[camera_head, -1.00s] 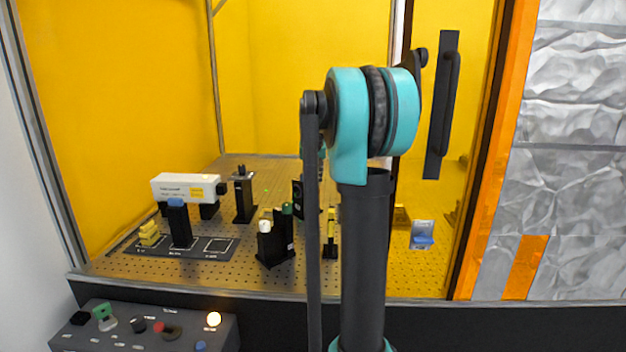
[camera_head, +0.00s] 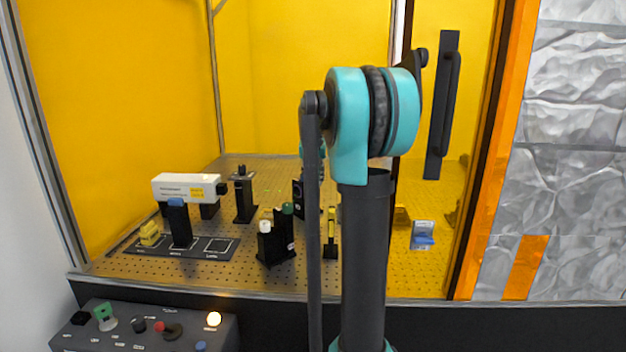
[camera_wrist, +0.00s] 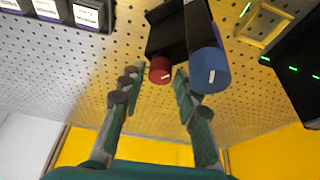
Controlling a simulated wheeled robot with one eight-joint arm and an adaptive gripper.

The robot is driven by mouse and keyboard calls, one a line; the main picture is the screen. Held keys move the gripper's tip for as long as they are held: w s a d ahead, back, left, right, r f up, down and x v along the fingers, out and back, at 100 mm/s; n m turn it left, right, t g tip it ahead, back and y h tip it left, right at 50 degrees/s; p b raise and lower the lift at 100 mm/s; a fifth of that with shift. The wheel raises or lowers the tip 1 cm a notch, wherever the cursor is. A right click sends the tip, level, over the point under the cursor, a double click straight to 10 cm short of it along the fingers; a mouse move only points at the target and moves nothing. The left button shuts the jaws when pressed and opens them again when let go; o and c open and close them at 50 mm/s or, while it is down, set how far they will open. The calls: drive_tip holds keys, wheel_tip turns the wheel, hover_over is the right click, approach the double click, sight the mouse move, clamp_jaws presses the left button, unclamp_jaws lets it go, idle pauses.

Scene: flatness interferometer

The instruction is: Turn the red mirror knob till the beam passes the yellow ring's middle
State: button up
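In the wrist view, the red knob (camera_wrist: 160,70) sticks out from a black mount (camera_wrist: 168,35), with a blue knob (camera_wrist: 208,72) close on its right. My gripper (camera_wrist: 156,75) is open. Its fingertips lie on either side of the red knob in the picture, the right one close to both knobs. I cannot tell whether they touch. A yellow frame (camera_wrist: 264,24), perhaps the ring, is at upper right. In the head view my arm hides the gripper and the red mirror knob.
A black block with green spots (camera_wrist: 300,72) stands at right in the wrist view. The head view shows a white laser box (camera_head: 186,187), a mount with white and green knobs (camera_head: 276,240), a yellow-topped post (camera_head: 331,230) and a control panel (camera_head: 130,335).

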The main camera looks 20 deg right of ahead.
drive_tip(key=v, duration=1.1)
drive_tip(key=shift+r, duration=0.4)
wheel_tip(320, 180, up, 11)
idle(0.6)
idle(1.0)
drive_tip(key=shift+s, duration=0.15)
idle(0.6)
